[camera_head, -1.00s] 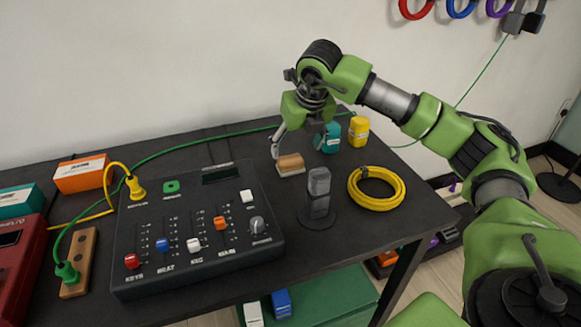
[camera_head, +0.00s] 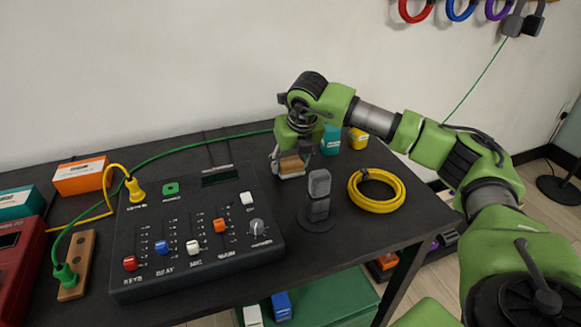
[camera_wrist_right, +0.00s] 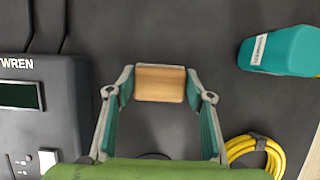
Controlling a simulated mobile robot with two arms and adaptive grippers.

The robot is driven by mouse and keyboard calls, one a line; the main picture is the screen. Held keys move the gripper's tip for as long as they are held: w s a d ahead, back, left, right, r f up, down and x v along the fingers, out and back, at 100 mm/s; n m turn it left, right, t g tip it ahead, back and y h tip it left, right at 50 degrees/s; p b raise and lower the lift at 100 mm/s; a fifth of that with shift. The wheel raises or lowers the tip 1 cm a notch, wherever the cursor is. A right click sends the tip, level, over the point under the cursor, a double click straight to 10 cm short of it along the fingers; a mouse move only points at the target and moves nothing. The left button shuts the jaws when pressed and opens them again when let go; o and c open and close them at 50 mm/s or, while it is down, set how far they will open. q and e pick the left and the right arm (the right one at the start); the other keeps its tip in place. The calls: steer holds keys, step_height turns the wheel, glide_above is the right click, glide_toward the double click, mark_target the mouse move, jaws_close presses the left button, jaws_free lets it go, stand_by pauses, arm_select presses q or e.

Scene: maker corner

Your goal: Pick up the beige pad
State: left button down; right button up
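The beige pad (camera_head: 291,164) is a small block with a tan, wood-like top and a paler lower part. It lies on the dark table behind the grey upright stand. In the right wrist view the pad (camera_wrist_right: 160,83) sits between my two fingertips, one at each short end. My right gripper (camera_head: 291,168) is down around it, with the fingertips close to the tabletop. The gaps at the pad's ends look very small, and I cannot tell whether the fingers press on it. My left gripper is not in view.
The grey stand (camera_head: 318,200) is just in front of the pad. A yellow cable coil (camera_head: 376,205) lies to the right. A teal bottle-like item (camera_head: 331,140) and a yellow one (camera_head: 358,138) stand behind. A black mixer panel (camera_head: 190,262) fills the table's left-centre.

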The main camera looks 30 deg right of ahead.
mark_target(289, 158)
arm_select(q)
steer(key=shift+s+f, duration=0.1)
arm_select(e)
steer(key=shift+c, duration=0.3)
